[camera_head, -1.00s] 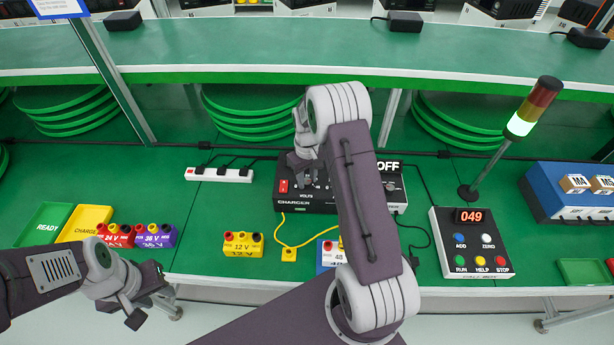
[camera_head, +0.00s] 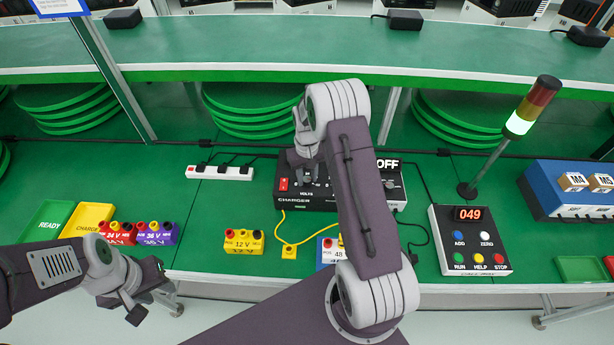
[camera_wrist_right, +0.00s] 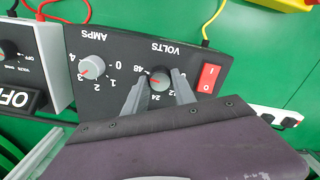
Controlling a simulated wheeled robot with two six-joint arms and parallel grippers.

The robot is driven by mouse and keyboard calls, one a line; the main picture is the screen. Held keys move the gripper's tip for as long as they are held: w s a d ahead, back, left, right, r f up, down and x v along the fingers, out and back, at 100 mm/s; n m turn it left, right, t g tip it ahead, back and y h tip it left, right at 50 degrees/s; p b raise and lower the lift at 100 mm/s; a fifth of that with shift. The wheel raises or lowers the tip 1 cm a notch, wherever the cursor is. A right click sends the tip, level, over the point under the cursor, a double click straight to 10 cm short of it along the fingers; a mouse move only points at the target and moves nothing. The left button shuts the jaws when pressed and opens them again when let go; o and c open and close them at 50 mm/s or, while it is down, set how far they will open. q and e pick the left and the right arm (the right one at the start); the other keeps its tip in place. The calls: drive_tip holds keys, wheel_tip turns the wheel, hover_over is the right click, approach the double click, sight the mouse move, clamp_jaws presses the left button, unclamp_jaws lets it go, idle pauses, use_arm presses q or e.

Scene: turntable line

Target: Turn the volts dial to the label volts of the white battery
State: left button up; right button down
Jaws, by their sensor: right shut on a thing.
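The black charger (camera_head: 308,204) has a volts dial (camera_wrist_right: 160,80), a grey knob with a red mark, ringed by numbers including 12, 24 and 48. My right gripper (camera_wrist_right: 159,78) is shut on this dial, one finger on each side. I cannot tell exactly which number the mark points at. In the head view the right gripper (camera_head: 302,160) is over the charger, its fingertips partly hidden. The white battery (camera_head: 336,256), labelled 48, stands in front of the charger, partly hidden by my right arm. My left gripper (camera_head: 150,291) is open and empty at the table's front left.
A yellow 12 V battery (camera_head: 243,242), a red 24 V (camera_head: 117,233) and a purple 36 V (camera_head: 157,233) stand left. An amps dial (camera_wrist_right: 92,67) and red switch (camera_wrist_right: 208,78) flank the volts dial. A button box (camera_head: 470,240) reads 049. Cables lie around the charger.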

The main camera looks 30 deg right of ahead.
sight(307, 179)
drive_tip(key=c, duration=1)
unclamp_jaws()
drive_tip(key=shift+c, duration=0.2)
drive_tip(key=shift+r, duration=0.1)
wheel_tip(307, 179, up, 9)
drive_tip(key=shift+b, duration=0.3)
